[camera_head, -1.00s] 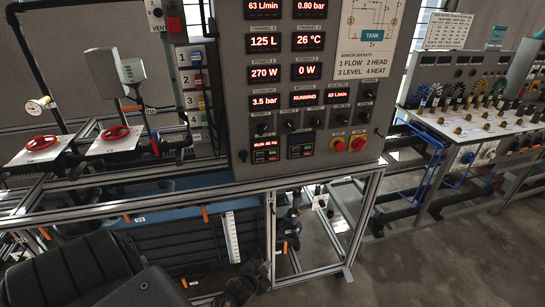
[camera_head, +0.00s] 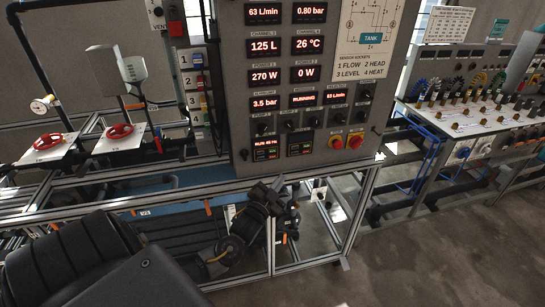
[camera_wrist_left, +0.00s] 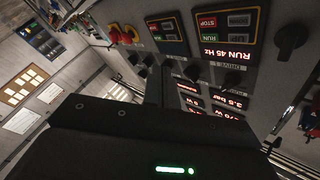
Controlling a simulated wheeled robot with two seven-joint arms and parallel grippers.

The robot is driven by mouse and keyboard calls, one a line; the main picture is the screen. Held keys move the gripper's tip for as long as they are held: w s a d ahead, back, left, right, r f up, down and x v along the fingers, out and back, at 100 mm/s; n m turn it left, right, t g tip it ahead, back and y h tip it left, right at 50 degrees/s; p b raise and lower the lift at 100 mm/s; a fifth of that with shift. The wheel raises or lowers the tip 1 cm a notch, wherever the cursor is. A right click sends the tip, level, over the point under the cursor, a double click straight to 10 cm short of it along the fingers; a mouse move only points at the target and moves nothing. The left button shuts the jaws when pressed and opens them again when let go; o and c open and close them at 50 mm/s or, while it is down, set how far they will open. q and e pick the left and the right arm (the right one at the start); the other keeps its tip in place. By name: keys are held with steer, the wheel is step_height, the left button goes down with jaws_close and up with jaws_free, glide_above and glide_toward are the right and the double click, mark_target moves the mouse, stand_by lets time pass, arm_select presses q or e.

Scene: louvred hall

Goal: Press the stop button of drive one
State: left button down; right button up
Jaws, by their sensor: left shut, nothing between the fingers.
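The drive one unit (camera_head: 265,148) is the left of two small black keypads low on the grey control panel (camera_head: 340,110). In the left wrist view, which is upside down, its display reads RUN 45 Hz (camera_wrist_left: 224,46). Its red STOP button (camera_wrist_left: 207,22) and green RUN button (camera_wrist_left: 208,42) both show there. My left gripper (camera_head: 274,190) is shut and empty, below the panel's lower edge and below drive one. Its closed dark fingers (camera_wrist_left: 159,80) show in the wrist view, apart from the STOP button. My right gripper is not in view.
Drive two (camera_head: 300,143) sits right of drive one. Red and yellow knobs (camera_head: 346,142) are further right. Black knobs (camera_head: 290,125) stick out above the drives. A metal frame rail (camera_head: 180,194) runs below the panel. Red valve wheels (camera_head: 119,131) are at left.

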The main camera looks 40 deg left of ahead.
mark_target(272, 156)
arm_select(q)
steer(key=shift+a, duration=0.1)
steer(key=shift+w+a+b, duration=0.6)
steer(key=shift+w+a, duration=0.25)
steer(key=shift+a, duration=0.35)
steer(key=shift+w+a+b, duration=0.65)
steer(key=shift+w+a, duration=0.15)
steer(key=shift+a, duration=0.35)
steer(key=shift+w+a+b, duration=0.6)
steer(key=shift+w+a, duration=0.25)
steer(key=shift+a, duration=0.35)
steer(key=shift+w+a, duration=0.25)
steer(key=shift+a, duration=0.1)
steer(key=shift+w+a, duration=0.2)
steer(key=shift+a, duration=0.1)
steer(key=shift+s+d, duration=0.1)
steer(key=shift+d, duration=0.05)
stand_by(0.4)
steer(key=shift+s+d+p, duration=0.35)
steer(key=shift+s+d, duration=0.05)
steer(key=shift+d, duration=0.15)
